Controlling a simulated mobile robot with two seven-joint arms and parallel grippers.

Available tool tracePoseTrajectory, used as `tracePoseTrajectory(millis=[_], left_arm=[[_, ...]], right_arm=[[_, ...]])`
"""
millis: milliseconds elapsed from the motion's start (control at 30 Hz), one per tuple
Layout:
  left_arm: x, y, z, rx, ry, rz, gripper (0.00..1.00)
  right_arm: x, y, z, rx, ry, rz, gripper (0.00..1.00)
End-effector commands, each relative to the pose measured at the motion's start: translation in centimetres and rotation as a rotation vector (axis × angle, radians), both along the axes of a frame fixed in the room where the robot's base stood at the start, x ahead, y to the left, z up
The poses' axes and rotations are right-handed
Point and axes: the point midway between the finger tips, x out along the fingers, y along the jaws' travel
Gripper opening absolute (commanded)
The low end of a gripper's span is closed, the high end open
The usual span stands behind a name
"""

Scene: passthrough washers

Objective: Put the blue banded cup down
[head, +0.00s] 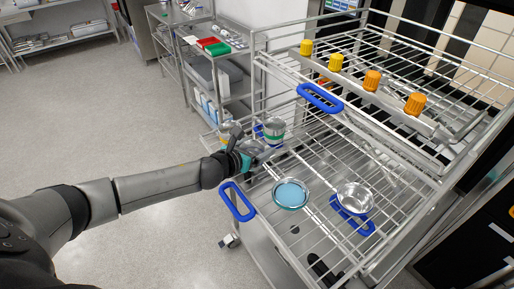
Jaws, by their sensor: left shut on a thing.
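My left gripper (246,150) reaches in from the left, over the left edge of the lower wire rack (325,165). It is shut on a small metal cup (254,147), taken as the blue banded cup. The gripper hides much of this cup, and its band cannot be clearly made out. A metal cup with a green band (274,127) stands just beyond the gripper. A bowl with a light blue inside (290,194) and a plain shiny metal bowl (355,197) sit on the rack nearer to me. My right gripper is not in view.
An upper wire rack (375,85) with several yellow and orange knobs (372,80) overhangs the back right. Blue handles (237,201) stick out from the rack edges. A metal shelf cart (212,70) stands behind. The near part of the lower rack has bare wire.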

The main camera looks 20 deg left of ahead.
Motion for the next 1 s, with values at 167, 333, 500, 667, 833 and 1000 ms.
tracePoseTrajectory(millis=[167,333,500,667,833,1000], left_arm=[[0.0,0.0,-0.1,0.0,-0.001,0.0,0.18],[0.0,0.0,-0.3,0.0,0.0,0.0,0.96],[0.0,0.0,-0.2,0.0,0.0,0.0,1.0],[0.0,0.0,0.0,0.0,-0.001,0.0,1.0],[-1.0,0.2,0.5,0.001,0.001,0.0,1.0],[-3.1,0.4,1.4,0.002,0.001,-0.003,1.0]], right_arm=[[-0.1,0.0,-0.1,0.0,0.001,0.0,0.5],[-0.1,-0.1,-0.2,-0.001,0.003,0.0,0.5],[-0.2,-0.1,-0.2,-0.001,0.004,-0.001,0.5],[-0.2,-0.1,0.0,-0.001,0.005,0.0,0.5],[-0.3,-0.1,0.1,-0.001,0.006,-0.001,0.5],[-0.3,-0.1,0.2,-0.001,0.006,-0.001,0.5]])
